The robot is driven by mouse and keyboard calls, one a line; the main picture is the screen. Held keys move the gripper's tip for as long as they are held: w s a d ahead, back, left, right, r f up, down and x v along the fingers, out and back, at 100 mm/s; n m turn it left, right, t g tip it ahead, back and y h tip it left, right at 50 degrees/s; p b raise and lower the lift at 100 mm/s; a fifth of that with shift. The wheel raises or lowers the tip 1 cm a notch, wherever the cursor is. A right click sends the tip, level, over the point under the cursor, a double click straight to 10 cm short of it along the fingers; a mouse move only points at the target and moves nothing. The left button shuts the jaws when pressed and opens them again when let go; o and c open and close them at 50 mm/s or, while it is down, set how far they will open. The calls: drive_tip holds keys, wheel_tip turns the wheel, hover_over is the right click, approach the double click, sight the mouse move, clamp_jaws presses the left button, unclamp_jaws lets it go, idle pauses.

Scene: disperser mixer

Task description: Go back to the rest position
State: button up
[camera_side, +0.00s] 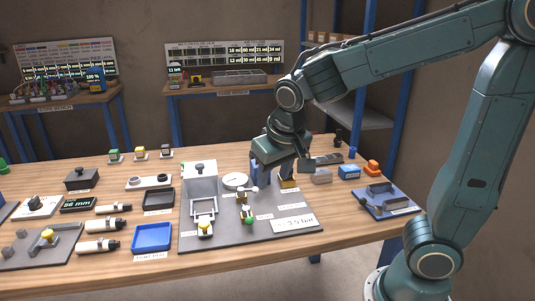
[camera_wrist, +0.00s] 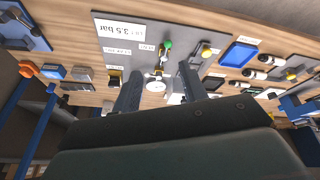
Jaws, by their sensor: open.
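My gripper (camera_side: 275,180) is above the far right part of the dark grey mixer panel (camera_side: 262,229), tilted down. In the wrist view my gripper (camera_wrist: 159,82) shows two fingers spread well apart, with nothing held between them. A round white gauge (camera_wrist: 155,86) shows in the gap between the fingers, behind them. In the side view the gauge (camera_side: 235,181) is just left of my gripper. A yellow-based part (camera_side: 288,184) is close by the right finger; I cannot tell whether they touch. A green knob (camera_side: 248,219) and a yellow knob (camera_side: 205,227) are on the panel.
A grey box-like unit (camera_side: 200,185) stands on the panel, left of my gripper. A blue tray (camera_side: 152,237) and several white bottles lie further left. A blue block (camera_side: 349,172), an orange part (camera_side: 371,167) and a blue fixture (camera_side: 388,200) are to the right. Above the table is open air.

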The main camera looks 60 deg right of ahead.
drive_tip(key=s+r+n+t+y, duration=0.2)
drive_tip(key=s+r+n, duration=0.1)
drive_tip(key=s, duration=1)
drive_tip(key=shift+s+a+r+n, duration=0.15)
drive_tip(key=shift+s+r+n, duration=0.1)
drive_tip(key=shift+n, duration=0.45)
